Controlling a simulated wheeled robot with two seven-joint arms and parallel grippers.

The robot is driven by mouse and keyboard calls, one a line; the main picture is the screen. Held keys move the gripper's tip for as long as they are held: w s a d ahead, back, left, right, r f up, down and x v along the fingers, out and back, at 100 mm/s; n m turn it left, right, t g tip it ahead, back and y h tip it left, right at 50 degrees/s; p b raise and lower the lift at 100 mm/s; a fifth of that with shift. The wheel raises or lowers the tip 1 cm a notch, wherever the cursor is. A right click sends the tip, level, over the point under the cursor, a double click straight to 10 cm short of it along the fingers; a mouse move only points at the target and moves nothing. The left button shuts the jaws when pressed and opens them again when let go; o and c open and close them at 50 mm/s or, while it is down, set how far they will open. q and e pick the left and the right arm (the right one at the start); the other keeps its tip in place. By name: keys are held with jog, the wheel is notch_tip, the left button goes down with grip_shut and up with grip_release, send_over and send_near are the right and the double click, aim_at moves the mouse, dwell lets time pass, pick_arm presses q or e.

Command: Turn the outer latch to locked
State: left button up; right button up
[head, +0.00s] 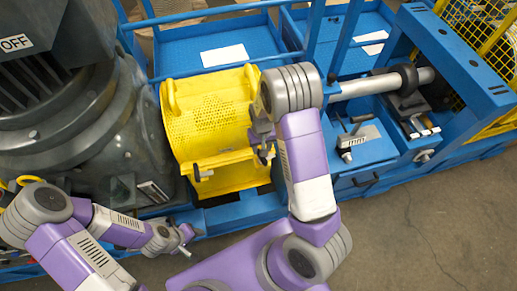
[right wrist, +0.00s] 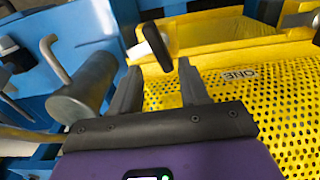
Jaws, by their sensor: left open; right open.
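The yellow perforated guard (head: 205,112) has a small latch (head: 202,175) at the left of its front edge. A second latch (head: 268,156) is at its right end, partly hidden by my right arm. I cannot tell which is the outer one. In the right wrist view, a latch with a black handle (right wrist: 157,46) lies just beyond and between the fingertips, apparently untouched. My right gripper (right wrist: 159,72) is open and empty; in the head view it is mostly hidden by its own arm. My left gripper (head: 184,240) is open and empty, low and left of the guard.
A large dark motor housing (head: 70,110) with an OFF label fills the left. A grey shaft (head: 360,86) runs right of the guard on the blue frame (head: 455,50). A grey cylinder with a bent rod (right wrist: 85,90) is close left of my right fingers. The floor (head: 430,225) is clear.

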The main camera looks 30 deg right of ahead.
jog(key=f, duration=0.6)
jog(key=shift+s+f+b, duration=0.2)
jog(key=shift+f+b, duration=0.05)
jog(key=shift+b, duration=0.05)
grip_shut()
